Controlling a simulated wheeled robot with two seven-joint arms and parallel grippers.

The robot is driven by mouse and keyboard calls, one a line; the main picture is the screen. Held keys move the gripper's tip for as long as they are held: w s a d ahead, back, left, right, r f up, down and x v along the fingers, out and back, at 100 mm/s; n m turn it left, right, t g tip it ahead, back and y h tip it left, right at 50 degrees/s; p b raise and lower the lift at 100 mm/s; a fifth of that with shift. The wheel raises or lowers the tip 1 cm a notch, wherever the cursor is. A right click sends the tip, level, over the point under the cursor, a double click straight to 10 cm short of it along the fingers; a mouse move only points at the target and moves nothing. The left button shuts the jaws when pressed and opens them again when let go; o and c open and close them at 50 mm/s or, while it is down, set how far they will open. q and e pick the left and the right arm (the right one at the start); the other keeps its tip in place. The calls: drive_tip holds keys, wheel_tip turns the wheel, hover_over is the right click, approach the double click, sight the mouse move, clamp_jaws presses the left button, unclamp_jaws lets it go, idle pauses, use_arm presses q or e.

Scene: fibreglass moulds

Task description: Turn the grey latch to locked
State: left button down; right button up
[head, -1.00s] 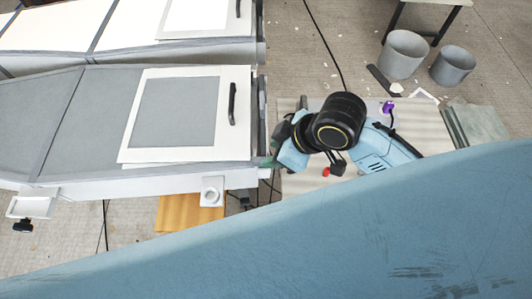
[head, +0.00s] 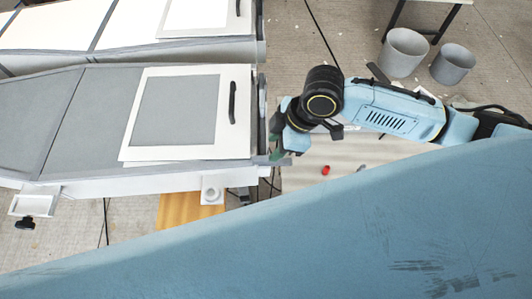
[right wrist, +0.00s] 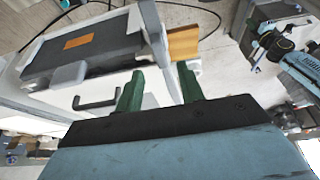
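My right gripper (head: 279,156) is at the right end of the nearer white mould (head: 130,182), by its corner. In the right wrist view its two green fingers (right wrist: 160,88) stand well apart with nothing between them. Beyond them is an end face with a dark panel (right wrist: 95,48) and an orange label. A grey block (right wrist: 69,76) sticks out at the panel's lower edge; it may be the latch, but I cannot tell its setting. A dark U-shaped handle (right wrist: 97,103) is left of the fingers. My left gripper is not in view.
A second mould (head: 135,48) lies behind the nearer one. A wooden block (head: 178,212) is below the mould's edge. A small red object (head: 325,170) lies on the pale surface under my right arm. Two grey bins (head: 404,52) stand at back right. My blue body hides the front.

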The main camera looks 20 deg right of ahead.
sight(265, 158)
drive_tip(key=x, duration=0.6)
drive_tip(key=shift+a+f, duration=0.1)
drive_tip(key=shift+f, duration=0.1)
clamp_jaws()
